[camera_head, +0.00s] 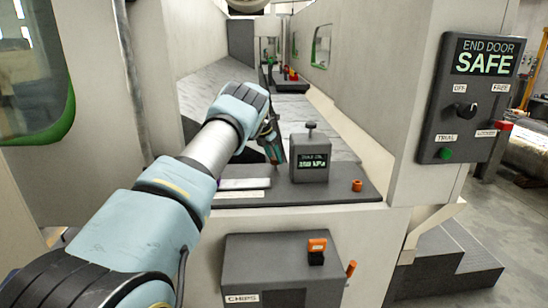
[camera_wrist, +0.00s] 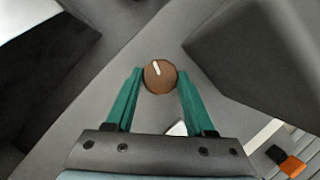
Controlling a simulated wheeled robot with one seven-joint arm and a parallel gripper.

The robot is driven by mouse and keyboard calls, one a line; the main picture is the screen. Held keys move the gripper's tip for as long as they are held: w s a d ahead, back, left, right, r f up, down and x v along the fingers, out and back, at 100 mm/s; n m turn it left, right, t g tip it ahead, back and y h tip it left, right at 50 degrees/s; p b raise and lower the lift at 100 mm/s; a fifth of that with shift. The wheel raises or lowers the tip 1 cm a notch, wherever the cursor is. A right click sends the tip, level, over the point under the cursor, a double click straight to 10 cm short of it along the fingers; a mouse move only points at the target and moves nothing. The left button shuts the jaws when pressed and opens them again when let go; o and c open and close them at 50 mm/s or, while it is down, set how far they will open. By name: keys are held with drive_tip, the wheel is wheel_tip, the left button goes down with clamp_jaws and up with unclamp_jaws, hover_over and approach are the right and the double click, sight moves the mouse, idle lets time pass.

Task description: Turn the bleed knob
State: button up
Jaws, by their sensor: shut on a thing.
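A round brown knob (camera_wrist: 160,77) with a white pointer line shows in the wrist view. The line points up and slightly left. My gripper (camera_wrist: 160,74) has its two green fingers on either side of the knob, shut on it. In the head view my gripper (camera_head: 277,160) reaches down to the dark ledge, just left of a grey gauge box (camera_head: 311,163) with a green readout in kPa.
An orange knob (camera_head: 357,185) stands right of the gauge box. A pale flat plate (camera_head: 244,184) lies on the ledge to the left. Below is a chips box (camera_head: 283,270) with an orange-black switch (camera_head: 317,251). A control panel (camera_head: 474,90) reading END DOOR SAFE is at right.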

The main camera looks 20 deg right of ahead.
clamp_jaws()
drive_tip(key=shift+w+f+m+b, duration=0.1)
drive_tip(key=shift+m+b, duration=0.2)
drive_tip(key=shift+m, duration=0.4)
drive_tip(key=shift+m+g, duration=0.5)
drive_tip(key=shift+m, duration=0.3)
drive_tip(key=shift+h, duration=0.3)
drive_tip(key=o, duration=0.7)
unclamp_jaws()
drive_tip(key=shift+a+r, duration=0.1)
drive_tip(key=shift+r, duration=0.1)
drive_tip(key=b+v, duration=0.3)
drive_tip(key=v, duration=0.7)
drive_tip(key=shift+r+b, duration=0.3)
drive_tip(key=shift+b, duration=0.1)
